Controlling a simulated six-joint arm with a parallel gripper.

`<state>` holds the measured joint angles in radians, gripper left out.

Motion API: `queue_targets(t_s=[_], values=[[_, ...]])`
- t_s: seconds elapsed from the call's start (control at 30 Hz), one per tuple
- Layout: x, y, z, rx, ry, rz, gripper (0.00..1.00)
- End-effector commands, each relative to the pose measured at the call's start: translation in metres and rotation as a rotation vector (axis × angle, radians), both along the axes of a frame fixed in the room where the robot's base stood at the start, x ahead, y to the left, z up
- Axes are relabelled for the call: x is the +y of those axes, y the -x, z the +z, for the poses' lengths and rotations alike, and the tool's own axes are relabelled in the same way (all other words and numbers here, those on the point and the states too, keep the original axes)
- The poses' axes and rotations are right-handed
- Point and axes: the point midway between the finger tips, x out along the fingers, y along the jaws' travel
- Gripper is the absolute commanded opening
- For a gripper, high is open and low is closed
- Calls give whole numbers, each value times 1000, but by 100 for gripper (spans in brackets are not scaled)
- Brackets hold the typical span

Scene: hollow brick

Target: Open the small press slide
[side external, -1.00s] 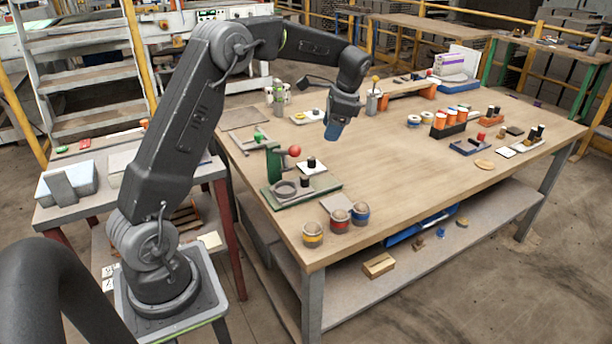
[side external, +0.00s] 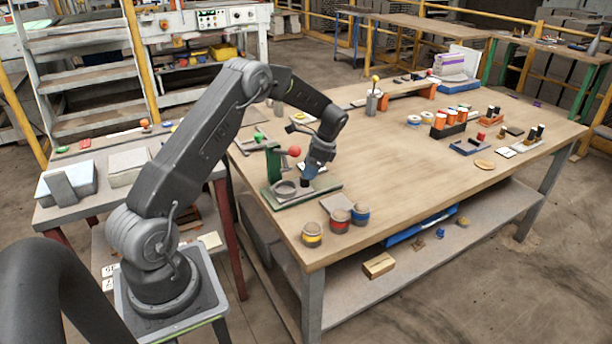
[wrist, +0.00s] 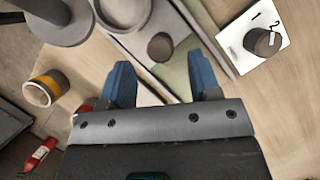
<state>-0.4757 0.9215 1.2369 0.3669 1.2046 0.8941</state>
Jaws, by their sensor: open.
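The small press stands at the left end of the table in the side view, with a green base (side external: 322,190), a green upright (side external: 273,164) and a red ball knob (side external: 294,151). A grey ring (side external: 285,189) sits on its base, and a small dark knob (side external: 306,181) is right of it. My gripper (side external: 309,173) is open, pointing down just above this knob. In the wrist view, the knob (wrist: 160,46) lies between the lines of my two blue fingers, slightly beyond the fingertips, on a pale strip. My gripper (wrist: 161,78) holds nothing. Contact is not visible.
A white card (wrist: 265,40) with a dark knob lies close to the press. Several banded jars, one yellow (side external: 312,235), stand at the front edge. Orange rolls in a black rack (side external: 449,130) are farther right. The table's middle (side external: 400,180) is clear.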

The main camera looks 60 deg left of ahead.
Motion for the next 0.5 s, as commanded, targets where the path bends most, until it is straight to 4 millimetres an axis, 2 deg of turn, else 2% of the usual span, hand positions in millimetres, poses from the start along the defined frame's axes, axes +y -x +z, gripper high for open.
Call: queue_targets(t_s=[0.1, 0.2, 0.5], values=[[4, 6, -17, 2, 2, 1, 57], [6, 9, -25, 1, 1, 0, 57], [7, 11, -32, -2, -1, 1, 57]])
